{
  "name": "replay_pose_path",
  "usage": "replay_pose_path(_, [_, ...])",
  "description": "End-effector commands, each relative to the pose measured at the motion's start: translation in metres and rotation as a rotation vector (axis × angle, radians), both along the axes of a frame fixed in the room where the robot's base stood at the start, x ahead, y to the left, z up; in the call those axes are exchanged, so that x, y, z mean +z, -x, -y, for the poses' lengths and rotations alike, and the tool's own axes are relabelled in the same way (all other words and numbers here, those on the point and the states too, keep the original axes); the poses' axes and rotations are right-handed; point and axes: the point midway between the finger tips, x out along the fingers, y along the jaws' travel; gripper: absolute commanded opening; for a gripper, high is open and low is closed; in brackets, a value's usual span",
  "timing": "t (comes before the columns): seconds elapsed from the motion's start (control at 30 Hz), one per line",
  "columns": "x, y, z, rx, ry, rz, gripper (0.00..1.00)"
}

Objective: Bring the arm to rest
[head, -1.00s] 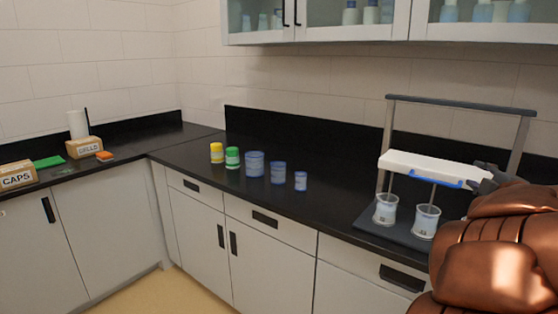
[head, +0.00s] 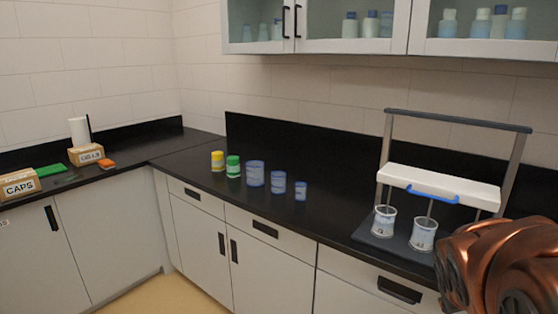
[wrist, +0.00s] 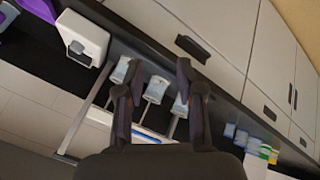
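My gripper (wrist: 154,80) is open in the wrist view, its two dark fingers apart with nothing held between them. In the head view the gripper itself does not show; my copper arm fills the lower right corner. The tap stand has a white bar (head: 445,187) with a blue handle (head: 433,192) on its front. Two pale cups, one to the left (head: 384,221) and one to the right (head: 423,234), stand on its dark base. The wrist view shows three cups there, one in the middle (wrist: 156,88), beyond my fingers.
Yellow (head: 217,161), green (head: 233,166) and several blue containers (head: 255,173) stand in a row on the black counter. Boxes marked CAPS (head: 19,184) and CELLS (head: 86,154) sit at left. A white device (wrist: 82,38) shows in the wrist view. Glass cabinets hang above.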

Motion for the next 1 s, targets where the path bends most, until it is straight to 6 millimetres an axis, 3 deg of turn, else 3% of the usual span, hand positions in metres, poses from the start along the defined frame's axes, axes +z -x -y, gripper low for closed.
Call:
replay_pose_path(0.03, [-0.008, 0.014, -0.022, 0.002, -0.059, -0.049, 0.37])
replay_pose_path(0.2, [-0.04, 0.078, -0.097, -0.001, -0.256, -0.261, 0.37])
replay_pose_path(0.4, [-0.055, 0.151, -0.161, 0.025, -0.406, -0.497, 0.37])
replay_pose_path(0.6, [-0.055, 0.184, -0.184, 0.043, -0.459, -0.603, 0.37])
replay_pose_path(1.0, [-0.055, 0.187, -0.185, 0.043, -0.463, -0.611, 0.37])
